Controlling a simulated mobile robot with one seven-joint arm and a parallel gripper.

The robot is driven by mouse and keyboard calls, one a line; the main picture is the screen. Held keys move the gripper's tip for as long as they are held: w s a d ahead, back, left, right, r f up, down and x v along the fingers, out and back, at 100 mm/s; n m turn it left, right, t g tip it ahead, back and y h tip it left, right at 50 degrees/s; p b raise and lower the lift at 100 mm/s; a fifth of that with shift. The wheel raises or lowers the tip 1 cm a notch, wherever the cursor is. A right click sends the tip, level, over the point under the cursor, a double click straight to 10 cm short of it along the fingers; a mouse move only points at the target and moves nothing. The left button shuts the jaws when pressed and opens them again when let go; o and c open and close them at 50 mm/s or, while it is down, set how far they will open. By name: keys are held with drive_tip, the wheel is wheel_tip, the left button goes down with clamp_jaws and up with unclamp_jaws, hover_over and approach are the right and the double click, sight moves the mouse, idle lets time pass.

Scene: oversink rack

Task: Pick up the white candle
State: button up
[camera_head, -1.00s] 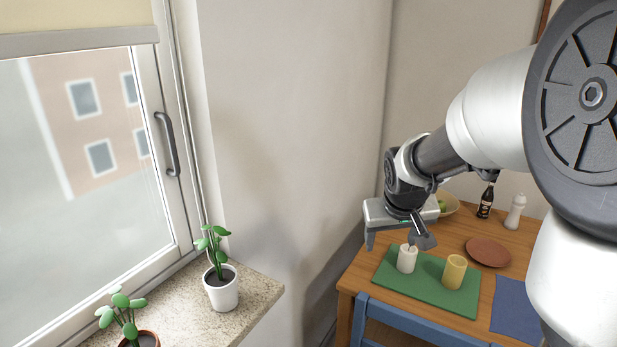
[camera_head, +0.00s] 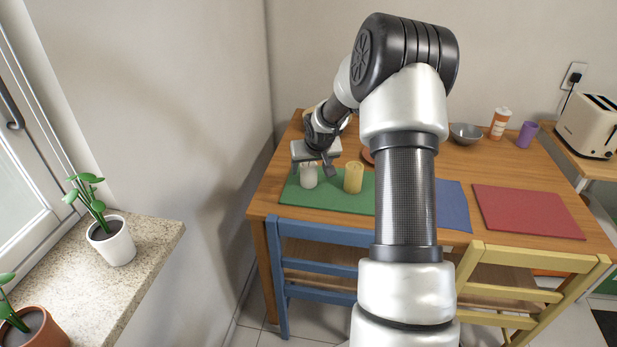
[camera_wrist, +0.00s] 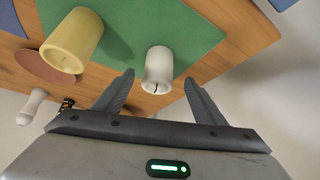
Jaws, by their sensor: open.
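The white candle (camera_head: 309,177) stands upright on the green placemat (camera_head: 335,201) at the left end of the table. It also shows in the wrist view (camera_wrist: 158,72), ahead of my gripper and roughly midway between the two fingers, with its dark wick visible. My gripper (camera_wrist: 160,95) is open and empty; the candle lies a little beyond the fingertips. In the head view my gripper (camera_head: 312,168) is just behind and above the candle. A yellow candle (camera_head: 353,177) stands to the right of the white one on the same mat.
A blue mat (camera_head: 452,204) and a red mat (camera_head: 528,211) lie farther right. Blue (camera_head: 320,234) and yellow (camera_head: 530,257) chairs stand at the front. In the wrist view a brown plate (camera_wrist: 40,66) and a white shaker (camera_wrist: 32,102) sit beyond the yellow candle.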

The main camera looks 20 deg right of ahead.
drive_tip(key=shift+b+x, duration=0.55)
drive_tip(key=shift+x, duration=2.6)
drive_tip(key=shift+w+d+r, duration=0.1)
drive_tip(key=shift+d, duration=0.05)
drive_tip(key=c, duration=1.2)
